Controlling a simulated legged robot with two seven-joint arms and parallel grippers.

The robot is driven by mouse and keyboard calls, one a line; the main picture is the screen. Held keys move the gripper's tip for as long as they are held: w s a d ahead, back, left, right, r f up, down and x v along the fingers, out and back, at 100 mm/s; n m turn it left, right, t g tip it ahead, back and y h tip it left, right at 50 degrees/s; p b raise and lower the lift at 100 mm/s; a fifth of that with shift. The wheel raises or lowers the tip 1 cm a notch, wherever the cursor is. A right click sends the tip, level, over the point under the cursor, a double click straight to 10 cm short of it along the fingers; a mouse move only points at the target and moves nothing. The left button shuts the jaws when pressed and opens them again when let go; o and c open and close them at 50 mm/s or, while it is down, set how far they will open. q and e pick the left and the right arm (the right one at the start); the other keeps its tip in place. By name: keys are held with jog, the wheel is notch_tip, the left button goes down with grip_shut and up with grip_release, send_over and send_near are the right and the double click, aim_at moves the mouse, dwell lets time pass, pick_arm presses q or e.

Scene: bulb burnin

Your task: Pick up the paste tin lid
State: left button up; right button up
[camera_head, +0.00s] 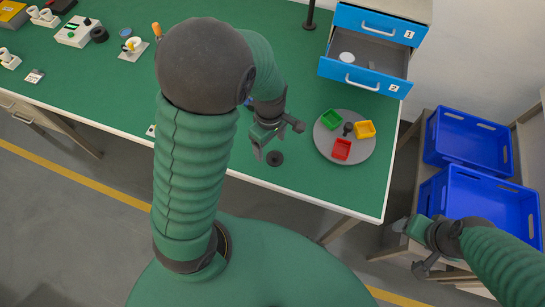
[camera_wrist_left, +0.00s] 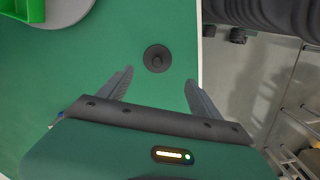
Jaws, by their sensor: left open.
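The paste tin lid looks to be the small dark round disc with a raised knob in its middle (camera_wrist_left: 157,58). It lies flat on the green table near the front edge, and it also shows in the head view (camera_head: 275,158). My left gripper (camera_head: 277,140) is open and empty above the table, close to the lid. In the left wrist view its two fingers (camera_wrist_left: 159,76) are spread, with the lid just beyond the tips, between their lines and apart from both. My right gripper (camera_head: 411,247) hangs off the table's right side, its fingers apart and nothing seen between them.
A grey round turntable (camera_head: 325,148) with green, yellow and red trays stands right of the lid. A blue drawer unit (camera_head: 372,50) has an open drawer holding a white round item (camera_head: 346,57). Blue crates (camera_head: 470,140) stand at the right. The table around the lid is clear.

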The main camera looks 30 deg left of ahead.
aim_at(274, 154)
pick_arm(q)
jog(key=d+f, duration=0.2)
jog(key=f, duration=0.1)
jog(key=shift+w+d, duration=0.2)
jog(key=shift+d, duration=0.1)
jog(key=f, duration=0.1)
jog(key=a+f+b, duration=0.1)
jog(key=f, duration=0.1)
jog(key=shift+w+a+f, duration=0.1)
jog(key=shift+w+a, duration=0.05)
jog(key=shift+a, duration=0.35)
jog(key=shift+d, duration=0.1)
jog(key=c, duration=0.3)
jog(key=shift+d, duration=0.4)
jog(key=c, duration=0.5)
jog(key=shift+d, duration=0.15)
jog(key=c, duration=0.4)
jog(key=shift+c, duration=0.9)
jog(key=shift+a, duration=0.4)
pick_arm(e)
jog(key=shift+d+f, duration=0.55)
jog(key=shift+f, duration=0.1)
